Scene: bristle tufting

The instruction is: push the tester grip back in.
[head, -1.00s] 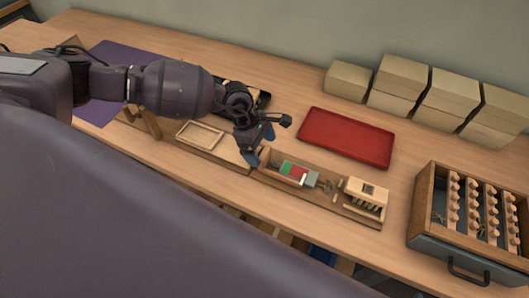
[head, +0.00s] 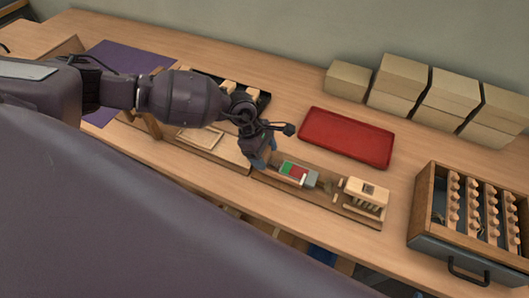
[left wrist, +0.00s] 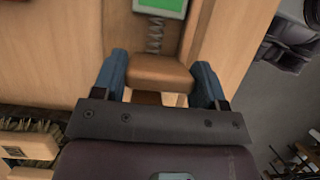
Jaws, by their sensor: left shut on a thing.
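The tester (head: 298,174), a small grey box with a green and red face, sits on the wooden strip at the front of the table. In the left wrist view its green face (left wrist: 160,6) shows at the top edge. A coiled spring (left wrist: 155,36) runs between the tester and the brown wooden grip (left wrist: 160,72). My left gripper (head: 266,160) is shut on the grip, with a blue finger at each side of it in the left wrist view (left wrist: 160,80). In the head view the gripper mostly hides the grip. My right gripper is not in view.
A slotted wooden block (head: 366,196) stands right of the tester on the strip. A red tray (head: 347,137) lies behind. A wooden box of pegs (head: 421,205) is at the right, and cardboard boxes (head: 348,80) line the wall. A brush (left wrist: 30,146) shows at lower left.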

